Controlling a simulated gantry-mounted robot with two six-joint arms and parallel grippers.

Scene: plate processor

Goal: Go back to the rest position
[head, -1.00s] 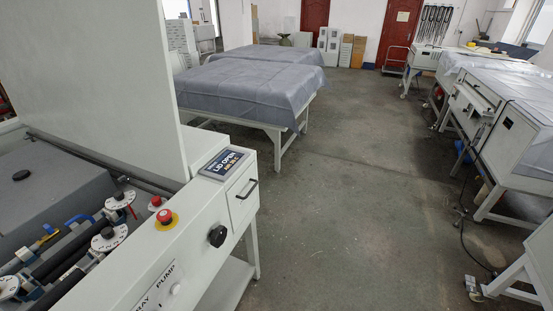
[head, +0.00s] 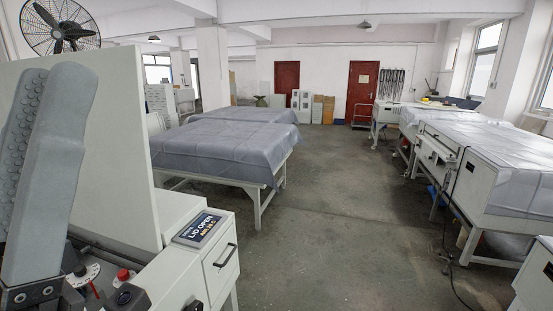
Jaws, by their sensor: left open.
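My left gripper (head: 50,165) stands upright at the left edge of the head view, close to the camera, with its grey, bumpy-sided fingers pointing up. It is open, and I see nothing held in it. Behind it is the plate processor (head: 165,265), a pale cabinet with its large lid (head: 125,130) raised. A red button (head: 123,275) and part of a dial (head: 85,277) show beside the gripper, which hides part of the lid and controls. My right gripper is out of view.
Cloth-covered tables (head: 225,150) stand beyond the processor. A covered white machine (head: 490,185) lines the right side, with a cable hanging down. The grey floor (head: 330,235) between them is clear. Two red doors (head: 362,90) and a black fan (head: 60,25) are farther back.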

